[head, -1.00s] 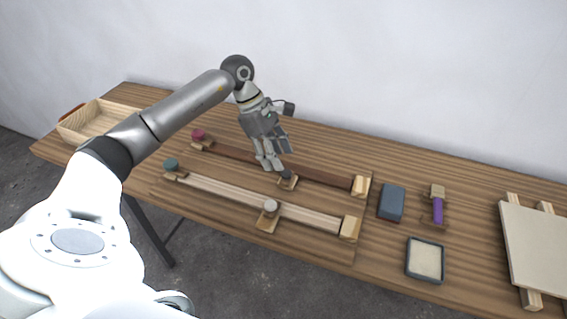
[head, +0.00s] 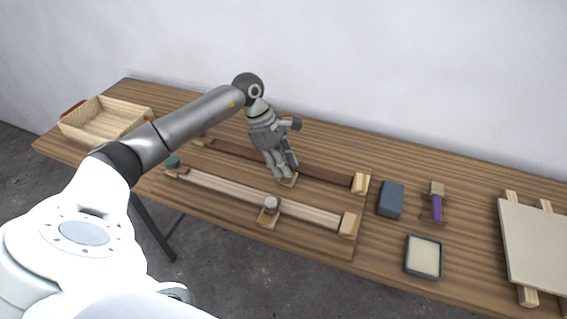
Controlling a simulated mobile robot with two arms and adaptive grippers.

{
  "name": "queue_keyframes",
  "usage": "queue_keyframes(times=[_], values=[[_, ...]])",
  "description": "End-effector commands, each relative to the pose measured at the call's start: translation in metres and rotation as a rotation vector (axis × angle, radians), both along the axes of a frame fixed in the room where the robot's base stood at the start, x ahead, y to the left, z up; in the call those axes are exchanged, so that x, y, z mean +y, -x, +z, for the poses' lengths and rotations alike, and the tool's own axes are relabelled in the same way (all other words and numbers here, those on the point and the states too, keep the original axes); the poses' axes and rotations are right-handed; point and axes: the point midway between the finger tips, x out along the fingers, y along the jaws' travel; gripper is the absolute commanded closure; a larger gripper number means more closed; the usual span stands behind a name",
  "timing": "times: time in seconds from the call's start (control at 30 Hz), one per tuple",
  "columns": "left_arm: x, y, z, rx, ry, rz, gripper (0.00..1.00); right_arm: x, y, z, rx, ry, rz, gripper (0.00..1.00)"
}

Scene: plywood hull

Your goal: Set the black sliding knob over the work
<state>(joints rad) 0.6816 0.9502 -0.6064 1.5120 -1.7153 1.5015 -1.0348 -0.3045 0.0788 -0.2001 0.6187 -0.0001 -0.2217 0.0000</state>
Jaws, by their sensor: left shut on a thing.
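My left gripper (head: 283,174) is shut on the black sliding knob, over the dark brown rail (head: 325,174). The fingers hide the knob. Its small wooden slider foot (head: 290,182) shows just below the fingertips, at about the middle of the rail. A light wooden end block (head: 361,184) closes the right end of this rail. My right gripper is not in view.
A paler rail (head: 220,185) in front carries a grey knob (head: 271,203) and has a teal knob (head: 173,162) at its left end. A wooden tray (head: 115,130) is at far left. A blue block (head: 391,200), purple-handled tool (head: 437,208), framed pad (head: 424,257) and board (head: 537,245) lie right.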

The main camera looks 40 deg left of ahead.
Motion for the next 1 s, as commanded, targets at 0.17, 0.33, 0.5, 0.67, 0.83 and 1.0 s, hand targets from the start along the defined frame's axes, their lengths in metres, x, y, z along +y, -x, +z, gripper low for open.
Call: queue_keyframes(times=[0.17, 0.33, 0.5, 0.67, 0.83, 1.0], values=[[0.0, 0.0, 0.0, 0.0, 0.0, 0.0, 1.0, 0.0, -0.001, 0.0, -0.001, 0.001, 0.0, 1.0], [0.002, -0.008, -0.002, -0.003, 0.0, 0.001, 1.0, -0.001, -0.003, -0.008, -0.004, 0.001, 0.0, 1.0], [0.005, -0.024, -0.003, -0.004, 0.001, 0.002, 1.0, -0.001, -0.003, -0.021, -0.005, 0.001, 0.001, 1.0], [0.007, -0.03, 0.0, -0.001, 0.001, 0.0, 1.0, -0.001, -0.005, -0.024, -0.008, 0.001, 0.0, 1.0], [0.007, -0.029, 0.0, 0.0, 0.001, 0.0, 1.0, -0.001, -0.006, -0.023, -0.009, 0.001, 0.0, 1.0], [0.007, -0.029, 0.0, 0.0, 0.001, 0.0, 0.66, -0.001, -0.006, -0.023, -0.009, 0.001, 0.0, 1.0]])
